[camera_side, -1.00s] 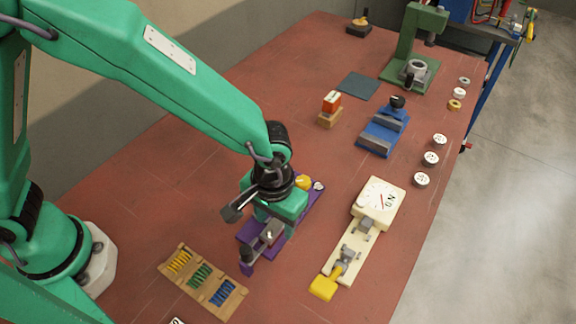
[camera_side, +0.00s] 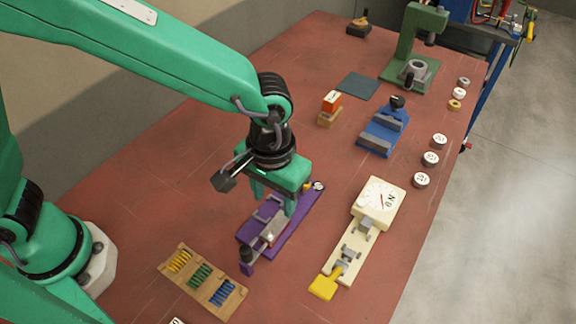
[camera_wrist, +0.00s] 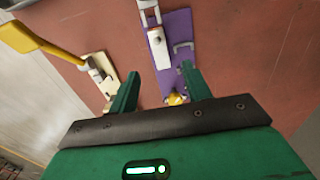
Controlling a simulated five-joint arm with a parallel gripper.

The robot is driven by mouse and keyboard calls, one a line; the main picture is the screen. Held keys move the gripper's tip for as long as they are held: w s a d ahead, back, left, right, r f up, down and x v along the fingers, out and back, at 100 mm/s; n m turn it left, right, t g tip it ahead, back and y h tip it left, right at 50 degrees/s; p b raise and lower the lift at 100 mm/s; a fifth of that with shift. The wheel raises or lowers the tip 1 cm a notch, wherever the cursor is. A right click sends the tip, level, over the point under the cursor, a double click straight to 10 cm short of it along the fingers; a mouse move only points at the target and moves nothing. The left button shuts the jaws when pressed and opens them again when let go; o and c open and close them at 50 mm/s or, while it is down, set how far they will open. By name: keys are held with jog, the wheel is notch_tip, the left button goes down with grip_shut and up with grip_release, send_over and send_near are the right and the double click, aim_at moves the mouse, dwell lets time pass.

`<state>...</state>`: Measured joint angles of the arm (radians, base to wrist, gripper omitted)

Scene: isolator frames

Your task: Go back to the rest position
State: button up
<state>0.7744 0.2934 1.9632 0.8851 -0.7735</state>
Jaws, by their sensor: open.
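My gripper (camera_side: 273,198) is open and empty, its green fingers pointing down above the purple fixture (camera_side: 299,216). In the wrist view my gripper (camera_wrist: 158,88) has its two fingers spread apart, with the purple fixture (camera_wrist: 178,30) below and between them. The fixture carries grey brackets, a dark-knobbed lever at its near end and a small yellow part (camera_wrist: 174,99) at the other end. My palm and fingers hide part of the fixture in the side view.
A cream gauge stand (camera_side: 379,203) with a yellow handle stands right of the fixture. A wooden tray (camera_side: 205,283) of coloured springs lies in front. A blue vise (camera_side: 383,133), an orange block (camera_side: 332,101) and a green press (camera_side: 424,40) stand farther back. White discs (camera_side: 430,159) line the right edge.

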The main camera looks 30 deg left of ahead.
dwell(0.4)
jog(key=w+a+r+t+h, duration=0.1)
jog(key=a+r, duration=0.4)
jog(key=a, duration=0.2)
jog(key=a+r+t, duration=0.1)
jog(key=a+r, duration=0.4)
jog(key=a, duration=0.3)
jog(key=s+a+r+t, duration=0.1)
jog(key=s+a, duration=0.3)
jog(key=a, duration=0.2)
jog(key=s+a+r+t+y, duration=0.1)
jog(key=s+a+r+t, duration=0.1)
jog(key=a, duration=0.5)
jog(key=shift+s+a+r+t, duration=0.25)
jog(key=shift+s+r+t, duration=0.05)
jog(key=shift+s, duration=0.55)
